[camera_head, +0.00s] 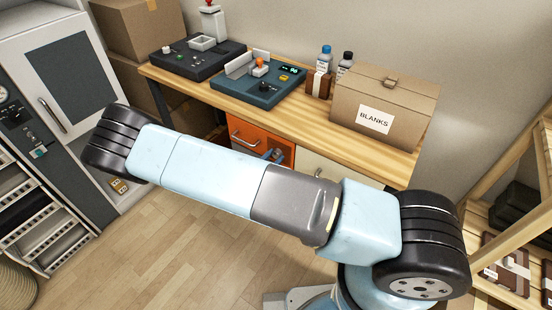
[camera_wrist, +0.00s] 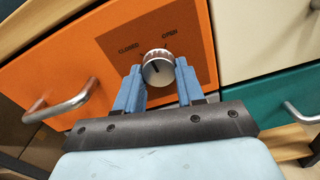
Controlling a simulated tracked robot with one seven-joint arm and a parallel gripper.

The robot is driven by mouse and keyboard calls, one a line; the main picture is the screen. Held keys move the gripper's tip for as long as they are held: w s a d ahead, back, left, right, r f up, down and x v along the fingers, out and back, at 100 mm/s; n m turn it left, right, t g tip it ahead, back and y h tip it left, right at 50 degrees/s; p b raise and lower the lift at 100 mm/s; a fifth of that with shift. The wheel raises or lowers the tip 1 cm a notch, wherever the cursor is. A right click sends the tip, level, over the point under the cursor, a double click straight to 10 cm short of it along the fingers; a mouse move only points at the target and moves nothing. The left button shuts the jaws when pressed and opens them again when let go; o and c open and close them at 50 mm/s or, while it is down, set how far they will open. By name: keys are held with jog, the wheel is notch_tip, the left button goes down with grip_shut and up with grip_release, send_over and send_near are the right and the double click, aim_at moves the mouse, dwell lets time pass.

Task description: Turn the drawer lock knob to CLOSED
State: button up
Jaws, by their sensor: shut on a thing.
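The lock knob (camera_wrist: 158,70) is a round silver knob on a dark panel of the orange drawer (camera_wrist: 60,60). CLOSED is printed to its upper left and OPEN to its upper right. A dark mark on the knob's face points roughly upward, between the two words; its exact angle is hard to tell. My gripper (camera_wrist: 159,66) has its blue fingers on both sides of the knob and is shut on it. In the head view the orange drawer (camera_head: 249,131) shows under the bench, with the gripper's tip small in front; the knob is hidden there.
A metal drawer handle (camera_wrist: 60,107) sticks out left of the knob. A cream drawer (camera_wrist: 260,35) and a green drawer (camera_wrist: 255,100) with its own handle are to the right. The wooden bench (camera_head: 300,118) above carries machines, bottles and a BLANKS box (camera_head: 385,100).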

jog(key=n, duration=0.5)
jog(key=shift+s+d, duration=0.15)
jog(key=shift+d, duration=0.05)
jog(key=shift+n, duration=1.8)
jog(key=shift+n, duration=0.3)
jog(key=shift+r, duration=0.1)
jog(key=o, duration=1)
jog(key=shift+a, duration=0.15)
jog(key=v, duration=1.3)
jog(key=shift+s+a, duration=0.2)
